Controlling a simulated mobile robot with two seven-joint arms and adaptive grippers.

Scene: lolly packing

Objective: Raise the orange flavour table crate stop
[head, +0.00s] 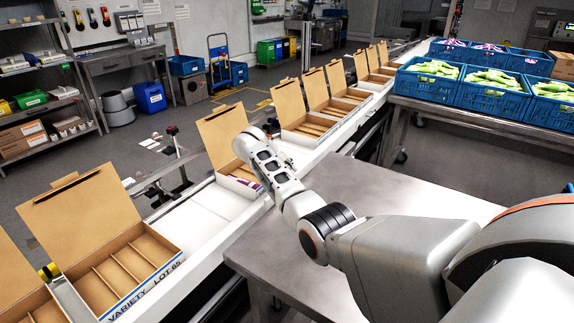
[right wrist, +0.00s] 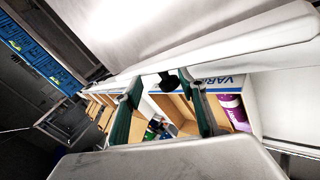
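My right arm reaches from the right across the steel table (head: 370,190) to the conveyor. Its gripper is mostly hidden by the wrist in the head view. In the right wrist view my right gripper (right wrist: 163,90) is open, its two green-lined fingers apart. A black knob-like part (right wrist: 171,80) shows between the fingers, with gaps beside it; I cannot tell whether it is a crate stop. An open carton (head: 238,178) holding purple-wrapped lollies stands beside the wrist; the lollies also show in the wrist view (right wrist: 232,108). No orange-flavour crate can be made out. My left gripper is out of view.
Open cartons line the white conveyor (head: 205,212); a nearer one (head: 165,262) reads VARIETY LOT 05 and is empty. Blue crates of green lollies (head: 427,84) stand on the right-hand table, with crates of purple lollies (head: 487,57) behind.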

